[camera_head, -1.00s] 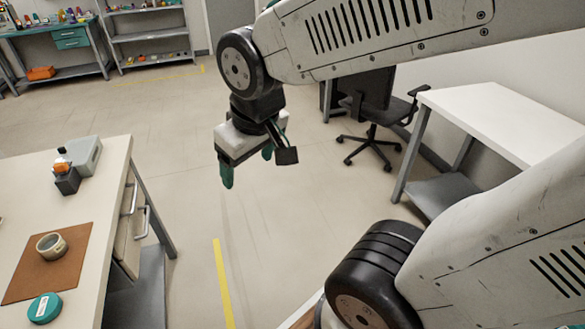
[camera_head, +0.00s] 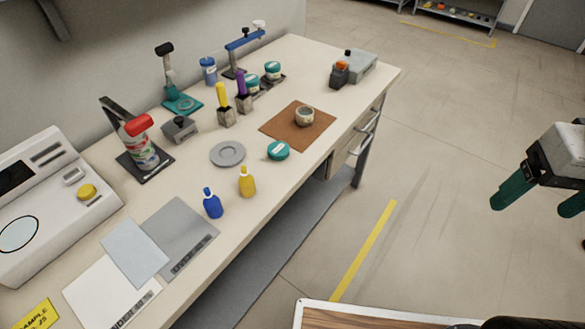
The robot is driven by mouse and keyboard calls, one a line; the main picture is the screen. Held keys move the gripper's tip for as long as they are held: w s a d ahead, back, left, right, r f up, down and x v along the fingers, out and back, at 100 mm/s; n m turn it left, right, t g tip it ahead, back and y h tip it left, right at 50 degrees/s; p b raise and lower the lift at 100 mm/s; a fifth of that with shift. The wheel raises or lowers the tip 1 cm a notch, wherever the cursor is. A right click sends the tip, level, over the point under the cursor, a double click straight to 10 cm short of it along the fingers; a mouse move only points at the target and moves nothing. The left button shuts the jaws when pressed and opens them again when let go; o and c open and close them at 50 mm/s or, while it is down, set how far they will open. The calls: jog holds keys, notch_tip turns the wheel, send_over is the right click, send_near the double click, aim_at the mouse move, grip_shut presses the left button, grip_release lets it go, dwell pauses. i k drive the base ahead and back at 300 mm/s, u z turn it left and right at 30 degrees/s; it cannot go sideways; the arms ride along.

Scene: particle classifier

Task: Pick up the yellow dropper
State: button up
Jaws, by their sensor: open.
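A small yellow dropper bottle (camera_head: 247,182) stands upright on the bench, right of a blue dropper bottle (camera_head: 212,203). My gripper (camera_head: 531,207) is at the right edge of the view, over the floor and well away from the bench. Its two green fingers are spread apart with nothing between them. Part of the gripper is cut off by the picture's edge.
The bench (camera_head: 299,60) also holds a grey dish (camera_head: 228,153), a teal lid (camera_head: 278,150), a brown mat (camera_head: 285,131), a yellow-topped tool (camera_head: 221,95) in a block and a white instrument (camera_head: 48,167). Open floor lies between bench and gripper.

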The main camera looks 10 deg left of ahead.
aim_at(246, 182)
jog(key=u, duration=1.2)
